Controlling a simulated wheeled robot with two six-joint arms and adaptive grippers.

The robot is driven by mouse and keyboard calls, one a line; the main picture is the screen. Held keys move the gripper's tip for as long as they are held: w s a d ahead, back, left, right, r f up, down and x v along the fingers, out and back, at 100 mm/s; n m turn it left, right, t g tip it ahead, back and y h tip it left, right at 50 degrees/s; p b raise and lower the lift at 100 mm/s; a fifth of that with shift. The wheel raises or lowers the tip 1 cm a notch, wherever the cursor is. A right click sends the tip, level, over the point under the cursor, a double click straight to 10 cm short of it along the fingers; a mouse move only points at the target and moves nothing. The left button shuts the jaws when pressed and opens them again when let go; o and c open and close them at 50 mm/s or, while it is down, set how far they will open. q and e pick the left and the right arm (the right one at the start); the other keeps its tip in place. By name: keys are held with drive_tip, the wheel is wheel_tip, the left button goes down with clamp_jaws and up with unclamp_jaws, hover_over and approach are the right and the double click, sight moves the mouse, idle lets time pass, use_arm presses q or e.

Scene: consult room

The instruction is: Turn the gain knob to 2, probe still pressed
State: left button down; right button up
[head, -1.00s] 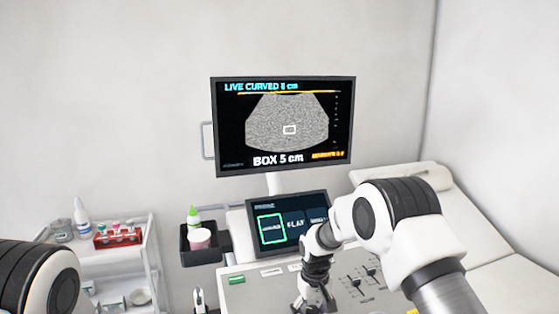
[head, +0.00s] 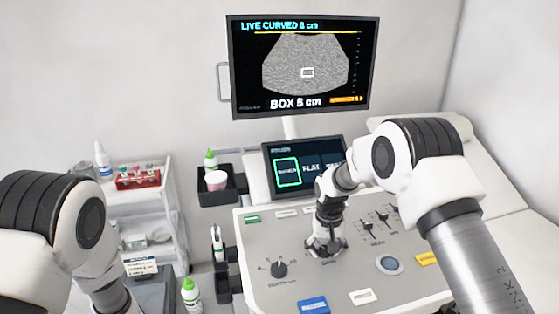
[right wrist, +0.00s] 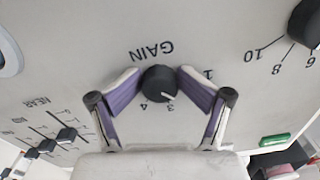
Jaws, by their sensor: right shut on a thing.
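The black gain knob (right wrist: 160,82) shows in the right wrist view below the word GAIN. Its white pointer mark points at about 3. The numbers 1, 3 and 4 are readable; 2 is not, with a finger covering that side. My right gripper (right wrist: 160,84) is shut on the knob, one purple-padded finger at each side. In the head view the right gripper (head: 326,246) stands over the console (head: 345,275) and hides the knob. My left arm shows at the left; its gripper is out of frame. No pressed probe is visible.
The monitor (head: 304,66) reads LIVE CURVED 8 cm and BOX 5 cm. Near the gripper are the depth knob (head: 280,269), sliders (head: 382,218), a round blue-grey control (head: 389,264) and a touchscreen (head: 303,168). A cart (head: 160,215) with bottles stands left.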

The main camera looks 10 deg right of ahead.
drive_tip(key=shift+r, duration=1)
drive_tip(key=n, duration=0.2)
drive_tip(key=shift+n, duration=0.3)
idle(1.1)
drive_tip(key=shift+r, duration=4.05)
